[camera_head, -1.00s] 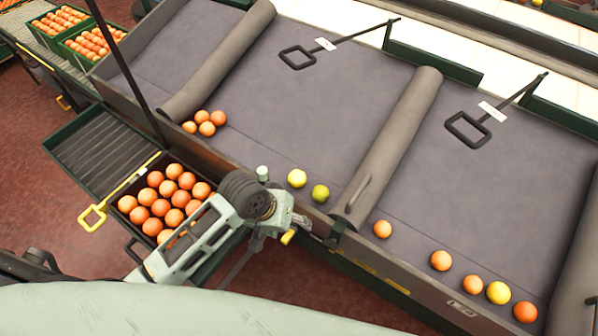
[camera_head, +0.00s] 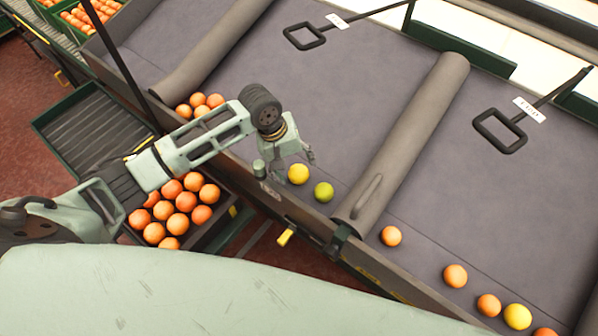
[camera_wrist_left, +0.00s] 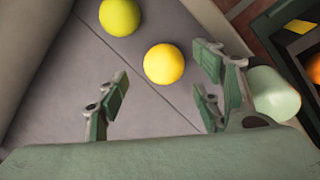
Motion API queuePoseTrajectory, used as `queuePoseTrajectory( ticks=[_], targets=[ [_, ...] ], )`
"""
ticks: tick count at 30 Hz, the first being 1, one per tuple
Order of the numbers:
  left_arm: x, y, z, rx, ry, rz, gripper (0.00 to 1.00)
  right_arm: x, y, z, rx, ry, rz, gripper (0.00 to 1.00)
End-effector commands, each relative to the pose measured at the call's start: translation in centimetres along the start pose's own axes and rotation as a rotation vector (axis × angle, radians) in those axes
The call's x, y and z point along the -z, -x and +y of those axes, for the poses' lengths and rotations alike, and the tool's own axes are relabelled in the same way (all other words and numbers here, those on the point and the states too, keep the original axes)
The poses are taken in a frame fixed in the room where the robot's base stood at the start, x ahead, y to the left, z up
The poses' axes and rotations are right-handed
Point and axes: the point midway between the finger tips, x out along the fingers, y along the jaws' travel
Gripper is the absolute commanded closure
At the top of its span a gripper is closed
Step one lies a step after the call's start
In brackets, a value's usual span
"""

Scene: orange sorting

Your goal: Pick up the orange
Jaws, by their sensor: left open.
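My left gripper (camera_head: 300,152) is open and empty above the sorting belt, just behind a yellow fruit (camera_head: 299,174). In the left wrist view the open fingers (camera_wrist_left: 162,92) stand either side of the near belt, with the yellow fruit (camera_wrist_left: 164,64) just beyond the gap between them. Several oranges (camera_head: 199,101) are clustered on the belt at the left, partly hidden by my arm. More oranges (camera_head: 391,236) lie on the right section with another yellow fruit (camera_head: 517,316). My right gripper is not in view.
A crate (camera_head: 211,232) full of oranges stands below the belt, partly behind my arm. A rolled grey divider (camera_head: 420,130) separates the belt sections. The middle of the belt (camera_head: 330,90) is clear.

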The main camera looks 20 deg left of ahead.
Motion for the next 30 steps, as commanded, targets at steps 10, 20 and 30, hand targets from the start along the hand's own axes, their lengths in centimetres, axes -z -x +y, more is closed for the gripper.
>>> queuePoseTrajectory(
  ticks=[10, 20, 30],
  targets=[
    [0.1, -4.5, -0.2, 0.002, 0.000, 0.000, 0.39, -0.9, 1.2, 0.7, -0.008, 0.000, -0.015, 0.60],
    [0.2, -5.2, -0.3, 0.001, -0.002, 0.002, 0.40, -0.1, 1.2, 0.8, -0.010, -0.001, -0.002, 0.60],
    [0.2, -5.2, -0.3, 0.001, -0.002, 0.002, 0.70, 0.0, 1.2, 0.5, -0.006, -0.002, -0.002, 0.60]
  ],
)
